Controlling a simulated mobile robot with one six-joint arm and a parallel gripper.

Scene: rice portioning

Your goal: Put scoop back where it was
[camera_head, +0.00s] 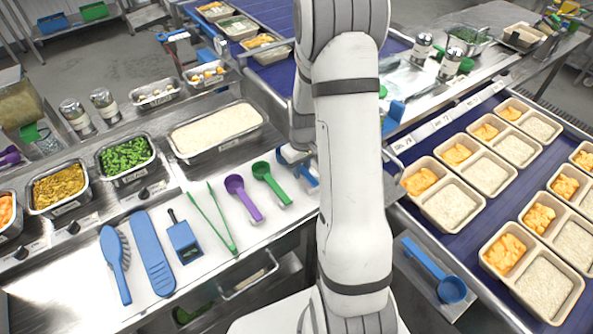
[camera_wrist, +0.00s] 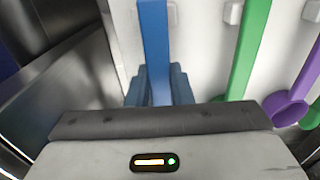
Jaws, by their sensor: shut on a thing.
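A blue scoop is in my gripper (camera_wrist: 157,90). Its long blue handle (camera_wrist: 154,45) runs up between the fingers in the wrist view, and its bowl is hidden. The gripper is shut on this handle, over the white board (camera_wrist: 203,70), at the place beside the green scoop. The green scoop (camera_wrist: 246,55) and purple scoop (camera_wrist: 288,105) lie to the right in the wrist view. In the head view, my arm mostly hides the gripper; a bit of blue (camera_head: 308,178) shows right of the green scoop (camera_head: 271,182) and purple scoop (camera_head: 243,197).
Another blue scoop (camera_head: 440,277) lies on a steel ledge by the conveyor (camera_head: 470,216) with filled trays. Green tongs (camera_head: 214,222), a blue brush (camera_head: 117,262) and other blue tools lie left on the board. A rice pan (camera_head: 218,131) stands behind the scoops.

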